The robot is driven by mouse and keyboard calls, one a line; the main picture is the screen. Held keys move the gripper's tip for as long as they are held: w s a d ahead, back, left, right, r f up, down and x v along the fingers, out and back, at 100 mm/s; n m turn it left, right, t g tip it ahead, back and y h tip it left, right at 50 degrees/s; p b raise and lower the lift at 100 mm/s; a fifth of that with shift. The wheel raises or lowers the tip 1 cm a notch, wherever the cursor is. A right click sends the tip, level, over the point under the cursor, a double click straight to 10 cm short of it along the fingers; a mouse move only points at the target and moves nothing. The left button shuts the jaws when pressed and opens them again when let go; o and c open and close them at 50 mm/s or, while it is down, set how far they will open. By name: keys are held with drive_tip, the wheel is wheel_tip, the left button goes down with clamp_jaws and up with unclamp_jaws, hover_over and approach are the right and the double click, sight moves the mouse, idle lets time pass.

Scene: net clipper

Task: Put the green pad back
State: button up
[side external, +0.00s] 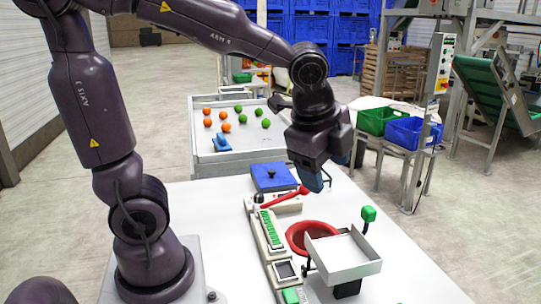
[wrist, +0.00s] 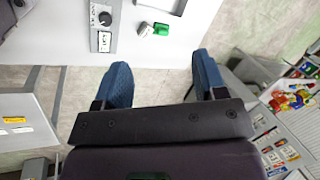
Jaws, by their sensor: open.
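Another green piece (side external: 290,296) sits at the near end of the pale machine (side external: 256,228), which also bears a green ribbed strip (side external: 271,229). I cannot tell which of these is the green pad. In the wrist view a green block (wrist: 161,28) with a pale part beside it lies on the white table near its edge. My gripper (side external: 318,185), blue-fingered, is above the table's far part. In the wrist view its fingers (wrist: 163,72) are apart with nothing between them.
A red lever (side external: 285,197) lies close below my gripper. A blue box (side external: 273,177) is behind it. A red round dish (side external: 312,237) and a raised white tray (side external: 343,255) stand nearby. A bin (side external: 205,173) holding orange and green balls is beyond. The table's right front is clear.

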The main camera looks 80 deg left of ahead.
drive_tip(key=s+r+n+t+h, duration=0.2)
drive_tip(key=s+n, duration=0.7)
drive_tip(key=n, duration=0.3)
drive_tip(key=shift+a+r, duration=0.2)
drive_tip(key=shift+a, duration=0.05)
idle(0.3)
